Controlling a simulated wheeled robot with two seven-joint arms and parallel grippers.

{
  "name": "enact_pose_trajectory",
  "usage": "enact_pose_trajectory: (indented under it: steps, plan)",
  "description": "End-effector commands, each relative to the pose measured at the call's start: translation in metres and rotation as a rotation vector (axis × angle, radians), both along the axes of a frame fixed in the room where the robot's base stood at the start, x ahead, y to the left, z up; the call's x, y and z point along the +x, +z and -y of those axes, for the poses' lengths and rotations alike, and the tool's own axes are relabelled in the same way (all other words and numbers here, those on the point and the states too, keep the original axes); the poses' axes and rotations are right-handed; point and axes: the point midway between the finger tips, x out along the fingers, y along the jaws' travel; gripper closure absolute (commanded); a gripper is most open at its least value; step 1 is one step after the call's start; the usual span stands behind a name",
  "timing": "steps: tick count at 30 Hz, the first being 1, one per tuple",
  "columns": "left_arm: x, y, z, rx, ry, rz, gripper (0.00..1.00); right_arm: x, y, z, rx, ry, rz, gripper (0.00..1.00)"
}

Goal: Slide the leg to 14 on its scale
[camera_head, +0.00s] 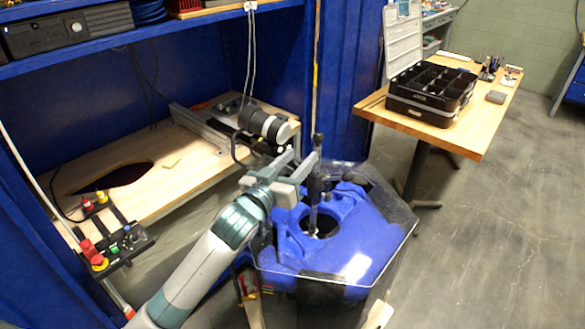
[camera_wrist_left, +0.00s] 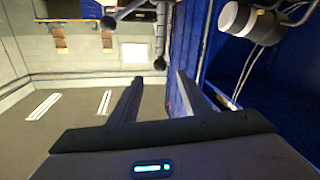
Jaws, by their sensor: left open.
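The leg (camera_head: 316,185) is a dark upright rod with a knob on top, standing at the blue thruster tank (camera_head: 345,235) under a clear cover. My left gripper (camera_head: 304,158) is open, its two grey fingers reaching up and right close beside the leg's upper part. In the left wrist view, which looks upside down, the gripper (camera_wrist_left: 158,78) is open, and a dark rod with a rounded end, likely the leg (camera_wrist_left: 160,35), shows beyond and between the fingertips. No contact is visible. The scale's marks are too small to read. My right gripper is out of view.
A black-and-white cylinder (camera_head: 265,124) sits left of the gripper on a wooden bench (camera_head: 130,165). A button panel (camera_head: 115,243) is at lower left. A black organizer (camera_head: 432,92) stands on a wooden table (camera_head: 480,125). Floor at right is clear.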

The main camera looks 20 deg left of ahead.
Motion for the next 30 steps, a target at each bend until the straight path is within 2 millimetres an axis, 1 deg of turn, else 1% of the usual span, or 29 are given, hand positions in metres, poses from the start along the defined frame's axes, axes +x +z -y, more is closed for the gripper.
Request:
enact_pose_trajectory:
  steps: [1,3,9,14,30]
  plan:
    - [-0.007,-0.001,-0.001,-0.001,-0.001,0.001,0.57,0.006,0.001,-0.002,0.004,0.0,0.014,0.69]
    - [-0.015,-0.001,-0.002,-0.001,0.0,-0.001,0.57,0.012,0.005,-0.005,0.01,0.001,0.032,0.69]
    - [-0.024,0.0,-0.004,0.0,0.0,0.0,0.57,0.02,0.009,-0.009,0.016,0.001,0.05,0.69]
    - [-0.024,0.0,-0.004,0.0,0.0,0.0,0.57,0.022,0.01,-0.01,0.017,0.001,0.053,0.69]
    - [-0.024,0.0,-0.004,0.0,0.0,0.0,0.57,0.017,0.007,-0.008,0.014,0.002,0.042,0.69]
